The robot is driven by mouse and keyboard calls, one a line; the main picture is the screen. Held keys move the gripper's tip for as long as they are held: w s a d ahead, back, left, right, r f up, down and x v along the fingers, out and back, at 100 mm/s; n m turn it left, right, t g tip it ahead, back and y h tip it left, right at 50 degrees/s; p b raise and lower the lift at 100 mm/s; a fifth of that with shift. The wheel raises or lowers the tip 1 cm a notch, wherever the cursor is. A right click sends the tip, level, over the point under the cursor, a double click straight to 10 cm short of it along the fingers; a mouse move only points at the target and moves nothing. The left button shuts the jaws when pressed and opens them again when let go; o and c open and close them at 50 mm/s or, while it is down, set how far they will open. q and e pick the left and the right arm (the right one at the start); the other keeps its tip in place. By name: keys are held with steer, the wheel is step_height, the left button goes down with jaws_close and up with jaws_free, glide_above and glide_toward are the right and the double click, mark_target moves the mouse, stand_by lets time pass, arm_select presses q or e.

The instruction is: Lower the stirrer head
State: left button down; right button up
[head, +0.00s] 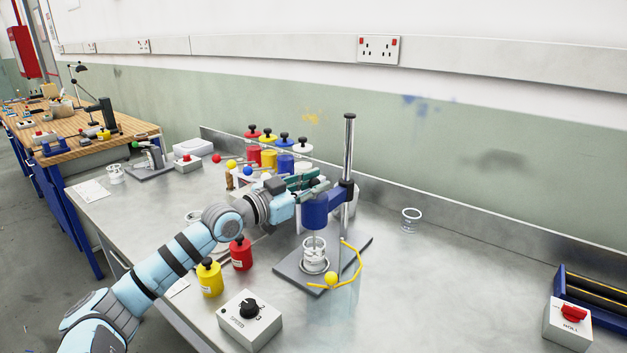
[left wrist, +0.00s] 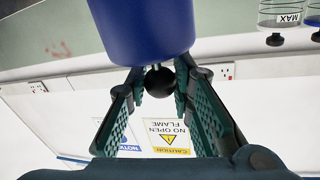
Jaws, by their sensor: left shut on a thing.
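The stirrer head (head: 315,213) is a blue cylinder on an upright metal post (head: 349,150) that rises from a grey base plate (head: 290,270). A glass beaker (head: 315,258) stands on the plate under the head. My left gripper (head: 318,185) reaches in from the left to the top of the head. In the left wrist view, the blue head (left wrist: 143,28) hangs at the top, and a black ball knob (left wrist: 160,82) sits between my left fingertips (left wrist: 160,88), which are closed on it. My right gripper is in neither view.
A white control box with a black knob (head: 249,308) stands in front, beside yellow (head: 209,280) and red (head: 241,254) bottles. An empty beaker (head: 411,220) stands right. The right bench surface is mostly clear.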

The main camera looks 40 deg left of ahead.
arm_select(q)
steer(key=shift+f, duration=0.75)
steer(key=shift+r, duration=0.1)
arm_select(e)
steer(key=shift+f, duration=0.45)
arm_select(q)
steer(key=c, duration=1.4)
jaws_free()
steer(key=shift+w, duration=0.1)
steer(key=shift+r, duration=0.25)
step_height(320, 180, up, 10)
steer(key=shift+f, duration=0.2)
